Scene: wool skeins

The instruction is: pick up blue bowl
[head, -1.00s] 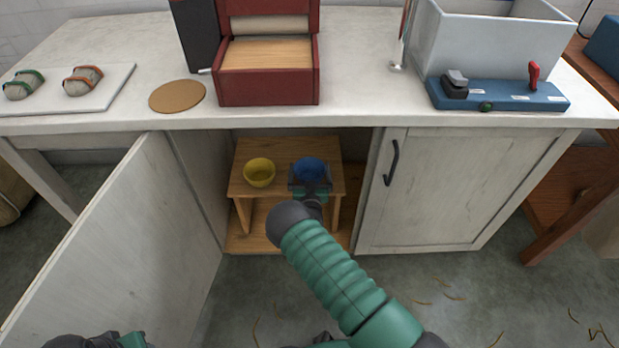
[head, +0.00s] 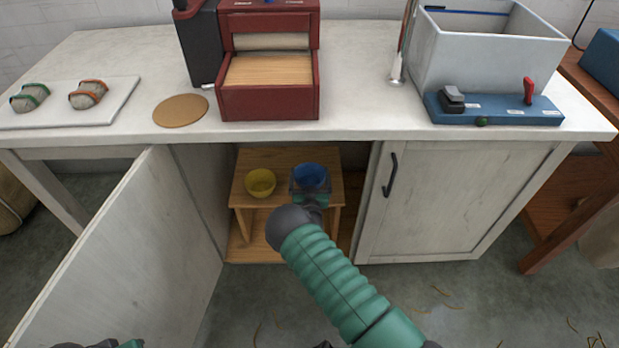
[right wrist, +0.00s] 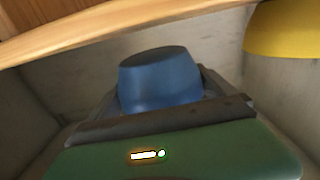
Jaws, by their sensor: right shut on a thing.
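The blue bowl (head: 311,176) is in my right gripper (head: 310,188), inside the open cabinet over the right part of a small wooden stool (head: 285,160). In the right wrist view, which looks upside down, the blue bowl (right wrist: 160,80) sits between the dark jaws (right wrist: 165,118). There a strip of grey wall shows between the bowl's base and the wood (right wrist: 90,25), so the bowl appears held clear of the stool. Part of my other arm shows at the bottom left of the head view; its gripper cannot be seen.
A yellow bowl (head: 260,183) stands on the stool left of the blue bowl. The open cabinet door (head: 120,260) bounds the left side, and the closed door (head: 440,200) the right. The countertop (head: 350,110) lies above the opening. The floor in front is mostly clear, with small scraps.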

